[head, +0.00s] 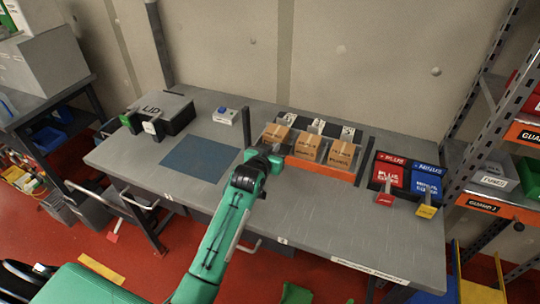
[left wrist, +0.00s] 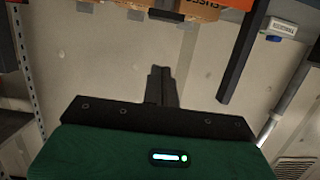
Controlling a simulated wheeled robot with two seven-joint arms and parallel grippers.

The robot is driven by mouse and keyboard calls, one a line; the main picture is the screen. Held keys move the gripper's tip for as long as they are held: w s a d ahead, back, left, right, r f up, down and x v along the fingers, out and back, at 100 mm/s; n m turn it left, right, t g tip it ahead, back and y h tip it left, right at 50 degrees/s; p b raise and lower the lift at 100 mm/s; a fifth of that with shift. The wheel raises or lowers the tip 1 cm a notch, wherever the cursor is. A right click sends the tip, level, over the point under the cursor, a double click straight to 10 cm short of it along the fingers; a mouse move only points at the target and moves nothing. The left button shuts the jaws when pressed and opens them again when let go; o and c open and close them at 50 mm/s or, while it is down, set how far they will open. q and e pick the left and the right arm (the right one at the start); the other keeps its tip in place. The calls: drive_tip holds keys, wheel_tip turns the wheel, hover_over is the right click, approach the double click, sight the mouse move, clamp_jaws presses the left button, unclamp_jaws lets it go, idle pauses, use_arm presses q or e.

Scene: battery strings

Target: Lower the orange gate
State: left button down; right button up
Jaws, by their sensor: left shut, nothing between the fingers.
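The orange gate (head: 322,170) is a low orange strip along the front of the bay with cardboard boxes on the bench; its left end is hidden behind my left gripper. My left gripper (head: 272,160) is shut and empty, at the left front corner of that bay, close to the gate; I cannot tell whether it touches. In the left wrist view its closed dark fingers (left wrist: 161,86) point toward the plain wall, and a strip of orange (left wrist: 238,4) shows at the top edge. My right gripper is not in view.
Cardboard boxes (head: 308,147) stand behind the gate. A dark post (head: 246,128) rises left of them. A blue mat (head: 200,160) and LID case (head: 160,112) lie left. Red (head: 390,175) and blue (head: 427,181) bins stand right. The bench front is mostly clear.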

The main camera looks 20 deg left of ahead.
use_arm(q)
drive_tip(key=shift+b+v, duration=0.3)
drive_tip(key=shift+v, duration=1.55)
drive_tip(key=shift+r, duration=0.1)
drive_tip(key=shift+s, duration=0.1)
